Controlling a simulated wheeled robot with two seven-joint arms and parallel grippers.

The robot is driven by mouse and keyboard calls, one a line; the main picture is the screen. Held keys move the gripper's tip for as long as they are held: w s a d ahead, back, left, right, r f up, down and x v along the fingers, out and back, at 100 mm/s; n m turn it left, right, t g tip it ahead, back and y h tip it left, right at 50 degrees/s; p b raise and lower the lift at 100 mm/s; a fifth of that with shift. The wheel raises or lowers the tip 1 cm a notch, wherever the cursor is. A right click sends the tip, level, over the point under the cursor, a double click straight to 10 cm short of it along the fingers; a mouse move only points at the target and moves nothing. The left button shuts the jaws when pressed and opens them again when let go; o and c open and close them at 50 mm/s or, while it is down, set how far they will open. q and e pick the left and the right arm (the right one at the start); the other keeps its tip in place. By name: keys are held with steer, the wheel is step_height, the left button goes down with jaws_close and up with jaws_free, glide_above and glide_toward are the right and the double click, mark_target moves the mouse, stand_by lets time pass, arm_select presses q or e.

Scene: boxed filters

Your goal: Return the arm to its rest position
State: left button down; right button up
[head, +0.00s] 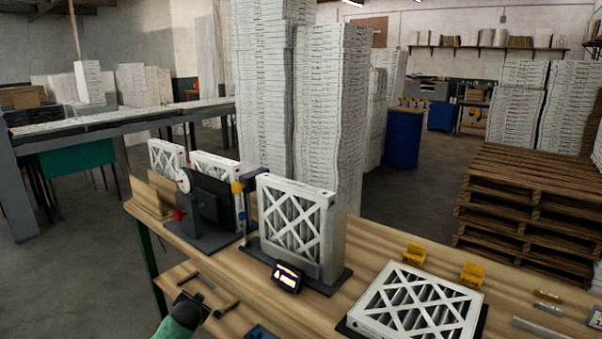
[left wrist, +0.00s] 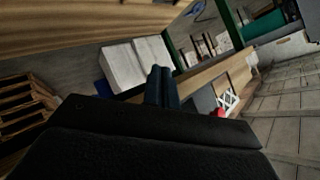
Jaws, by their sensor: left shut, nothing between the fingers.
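My left gripper (left wrist: 162,88) shows in the left wrist view with its two dark fingers together and nothing between them. It is clear of the filters there, and the wooden workbench shows behind it at a slant. In the head view, a dark and green shape (head: 182,322) is at the bottom edge by the bench's front; I cannot tell whether it is part of my arm. A white framed filter (head: 290,225) stands upright in a dark holder on the bench. Another filter (head: 415,300) lies flat on a dark base to the right. My right gripper is not in view.
The wooden bench (head: 375,245) also carries a dark machine (head: 208,205), a small lit display (head: 287,277), yellow blocks (head: 472,273) and hand tools (head: 226,309). Tall filter stacks (head: 330,110) stand behind it. Wooden pallets (head: 530,200) are at the right. Open floor (head: 60,280) lies at the left.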

arm_select(q)
steer(key=s+d+f+n+g+h, duration=0.1)
steer(key=s+d+f+g, duration=0.3)
steer(key=s+f, duration=0.9)
steer(key=s+d+f+n+g+h, duration=0.1)
steer(key=s+d+f, duration=0.5)
steer(key=s+f, duration=0.65)
steer(key=s+d+f+g, duration=0.1)
steer(key=s+d+f, duration=0.1)
steer(key=s+f, duration=0.4)
steer(key=s+d+f+n+g, duration=0.1)
steer(key=s+f, duration=0.5)
steer(key=s, duration=1)
steer(key=s+d+f+g+h, duration=0.1)
steer(key=s+d+f+g, duration=0.2)
steer(key=s+f, duration=0.3)
steer(key=s+d, duration=0.1)
steer(key=s, duration=0.4)
steer(key=shift+s+n, duration=0.3)
steer(key=shift+s, duration=0.1)
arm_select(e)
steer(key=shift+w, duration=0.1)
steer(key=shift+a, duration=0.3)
arm_select(q)
steer(key=shift+d, duration=0.1)
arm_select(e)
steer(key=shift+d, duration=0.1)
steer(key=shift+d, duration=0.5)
